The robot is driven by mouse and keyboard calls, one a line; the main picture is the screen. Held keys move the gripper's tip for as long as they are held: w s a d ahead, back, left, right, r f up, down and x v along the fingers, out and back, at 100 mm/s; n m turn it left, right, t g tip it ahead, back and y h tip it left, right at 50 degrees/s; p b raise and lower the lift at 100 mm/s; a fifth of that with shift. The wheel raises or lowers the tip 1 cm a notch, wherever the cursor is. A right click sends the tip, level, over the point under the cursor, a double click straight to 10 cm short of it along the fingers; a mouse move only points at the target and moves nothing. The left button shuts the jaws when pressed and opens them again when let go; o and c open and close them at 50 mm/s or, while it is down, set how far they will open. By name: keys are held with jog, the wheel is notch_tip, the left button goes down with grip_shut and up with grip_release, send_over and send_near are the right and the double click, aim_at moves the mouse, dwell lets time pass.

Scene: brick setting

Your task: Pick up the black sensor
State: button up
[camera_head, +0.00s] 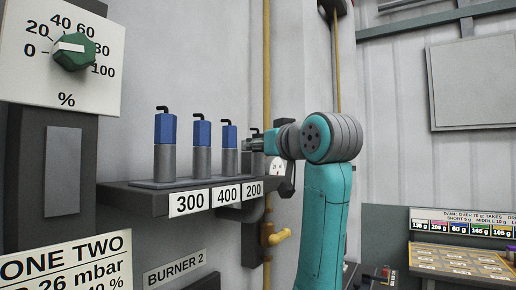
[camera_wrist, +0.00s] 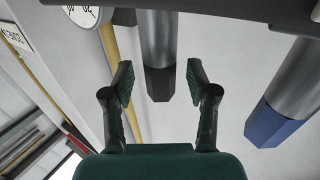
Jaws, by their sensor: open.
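The black sensor (camera_wrist: 160,84) has a dark faceted head on a grey cylinder. In the wrist view it appears between the two open fingers of my gripper (camera_wrist: 159,75), with a gap on each side; I cannot tell how far beyond the fingertips it stands. In the head view my gripper (camera_head: 258,145) is at the right end of the shelf and hides most of the black sensor. Only its dark top and bent cable (camera_head: 256,131) show there.
Several blue-headed sensors (camera_head: 165,128) stand upright on the dark shelf (camera_head: 135,195), left of my gripper. One blue sensor (camera_wrist: 275,122) shows at the right in the wrist view. Labels 300, 400 and 200 line the shelf edge. A yellow pipe (camera_head: 267,60) runs behind.

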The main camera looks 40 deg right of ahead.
jog(key=shift+w+d, duration=0.1)
jog(key=shift+w, duration=0.55)
grip_shut()
jog(key=shift+r, duration=0.15)
